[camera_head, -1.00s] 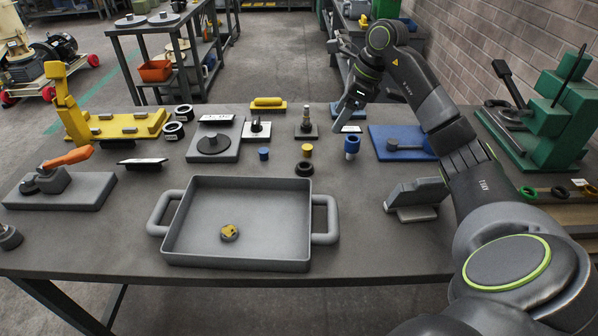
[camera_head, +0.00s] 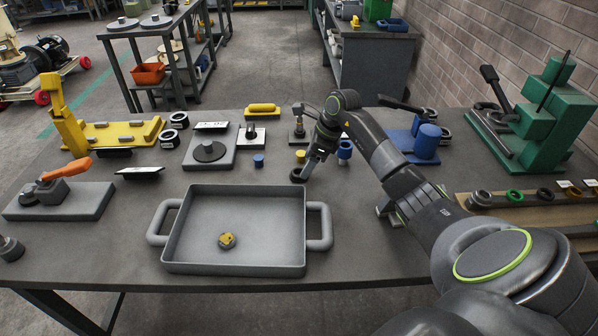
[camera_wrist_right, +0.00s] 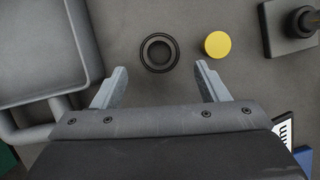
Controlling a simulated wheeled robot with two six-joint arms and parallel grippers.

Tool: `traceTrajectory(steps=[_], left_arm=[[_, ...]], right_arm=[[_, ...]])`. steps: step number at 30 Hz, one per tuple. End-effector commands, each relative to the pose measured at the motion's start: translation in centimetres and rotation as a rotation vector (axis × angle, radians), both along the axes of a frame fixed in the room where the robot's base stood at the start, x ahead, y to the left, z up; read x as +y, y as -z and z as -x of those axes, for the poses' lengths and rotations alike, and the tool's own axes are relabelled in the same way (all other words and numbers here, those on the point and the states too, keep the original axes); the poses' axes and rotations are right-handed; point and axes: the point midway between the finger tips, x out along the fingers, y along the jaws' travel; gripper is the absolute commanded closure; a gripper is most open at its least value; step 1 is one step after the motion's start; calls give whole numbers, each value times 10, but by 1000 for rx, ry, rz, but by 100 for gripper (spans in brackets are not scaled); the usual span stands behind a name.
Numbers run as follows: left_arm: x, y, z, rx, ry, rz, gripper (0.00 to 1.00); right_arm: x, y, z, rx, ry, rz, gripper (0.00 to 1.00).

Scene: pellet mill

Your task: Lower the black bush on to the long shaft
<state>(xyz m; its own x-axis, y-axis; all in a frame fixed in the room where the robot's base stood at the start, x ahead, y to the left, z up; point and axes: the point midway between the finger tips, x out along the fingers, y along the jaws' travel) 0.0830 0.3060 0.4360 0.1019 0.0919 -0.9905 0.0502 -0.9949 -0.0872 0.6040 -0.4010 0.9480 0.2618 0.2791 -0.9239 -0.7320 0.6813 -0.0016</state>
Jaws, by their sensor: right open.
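The black bush (camera_head: 297,175) is a short dark ring lying on the table, just behind the grey tray's right rear corner. In the right wrist view the black bush (camera_wrist_right: 159,53) shows its open bore from above. The long shaft (camera_head: 299,126) stands upright on a small dark base plate behind the bush; in the wrist view only its lower part and plate (camera_wrist_right: 280,38) show, at the upper right. My right gripper (camera_head: 306,170) is open and empty, close to the bush; its fingertips (camera_wrist_right: 160,70) sit either side of the bush's near edge. My left gripper is not in view.
A yellow bush (camera_head: 300,155) lies close beside the black bush, near the right finger. The tray (camera_head: 312,228) holds a yellow nut-like piece. A shorter shaft (camera_head: 251,131) stands left of the long one.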

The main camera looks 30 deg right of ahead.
Motion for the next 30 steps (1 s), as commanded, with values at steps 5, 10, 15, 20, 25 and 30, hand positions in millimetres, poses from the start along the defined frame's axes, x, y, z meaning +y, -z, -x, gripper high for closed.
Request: traceTrajectory(steps=[5,10,15,20,25,30], left_arm=[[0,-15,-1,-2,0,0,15],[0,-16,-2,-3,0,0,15],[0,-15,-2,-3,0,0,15],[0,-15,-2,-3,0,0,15],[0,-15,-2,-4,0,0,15],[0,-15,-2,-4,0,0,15]], right_arm=[[11,22,-8,4,1,-4,33],[13,33,-11,1,1,-1,33],[13,34,-11,1,0,-1,33],[13,34,-11,1,0,-1,51],[13,33,-11,1,0,-1,73],[13,33,-12,-1,0,-1,89]])
